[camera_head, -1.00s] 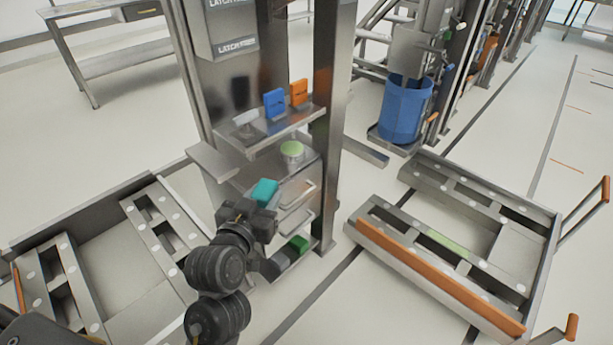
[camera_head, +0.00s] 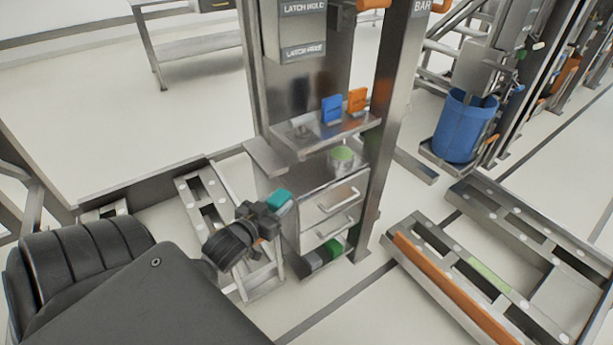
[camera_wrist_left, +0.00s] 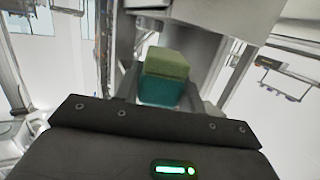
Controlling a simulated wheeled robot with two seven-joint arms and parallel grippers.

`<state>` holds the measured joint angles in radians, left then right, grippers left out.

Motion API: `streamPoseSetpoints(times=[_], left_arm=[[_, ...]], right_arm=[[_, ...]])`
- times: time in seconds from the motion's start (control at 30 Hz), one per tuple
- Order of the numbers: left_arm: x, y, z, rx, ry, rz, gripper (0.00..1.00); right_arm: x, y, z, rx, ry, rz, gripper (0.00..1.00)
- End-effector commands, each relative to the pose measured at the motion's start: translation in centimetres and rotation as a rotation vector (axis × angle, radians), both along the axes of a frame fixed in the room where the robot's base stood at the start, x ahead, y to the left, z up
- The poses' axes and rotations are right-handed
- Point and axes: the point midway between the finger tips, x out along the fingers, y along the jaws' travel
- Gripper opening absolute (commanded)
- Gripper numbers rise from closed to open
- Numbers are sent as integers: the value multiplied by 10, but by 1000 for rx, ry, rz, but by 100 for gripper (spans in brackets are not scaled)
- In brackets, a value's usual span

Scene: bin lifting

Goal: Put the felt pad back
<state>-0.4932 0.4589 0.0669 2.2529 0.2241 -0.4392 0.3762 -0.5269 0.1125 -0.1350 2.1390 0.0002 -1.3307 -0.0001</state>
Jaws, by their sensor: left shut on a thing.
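A teal block, which I take to be the felt pad (camera_head: 279,199), is held in my left gripper (camera_head: 268,207), in front of and to the left of the drawer cabinet. In the left wrist view the pad (camera_wrist_left: 165,92) shows a teal face and an olive-green face above it. My left gripper (camera_wrist_left: 165,100) is shut on it; its fingers are partly hidden by the dark gripper body. The pad is in the air, clear of the shelves in the head view. My right gripper is not in view.
The cabinet (camera_head: 330,192) has two drawers. A green-topped round container (camera_head: 342,157) stands above them. A blue block (camera_head: 332,109) and an orange block (camera_head: 357,100) stand on the upper shelf. A green block (camera_head: 333,248) lies at the bottom. A side ledge (camera_head: 265,158) juts left.

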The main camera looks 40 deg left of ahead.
Motion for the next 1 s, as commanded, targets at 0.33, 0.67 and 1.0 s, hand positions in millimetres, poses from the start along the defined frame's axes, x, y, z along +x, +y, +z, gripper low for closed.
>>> streamPoseSetpoints(times=[0.33, 0.67, 1.0], left_arm=[[-10, 33, 0, -17, -8, -38, 13], [56, 40, 2, -14, -14, -36, 12], [145, 49, 1, -16, -11, -34, 12]], right_arm=[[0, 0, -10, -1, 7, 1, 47], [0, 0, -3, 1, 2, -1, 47], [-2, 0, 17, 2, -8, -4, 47]])
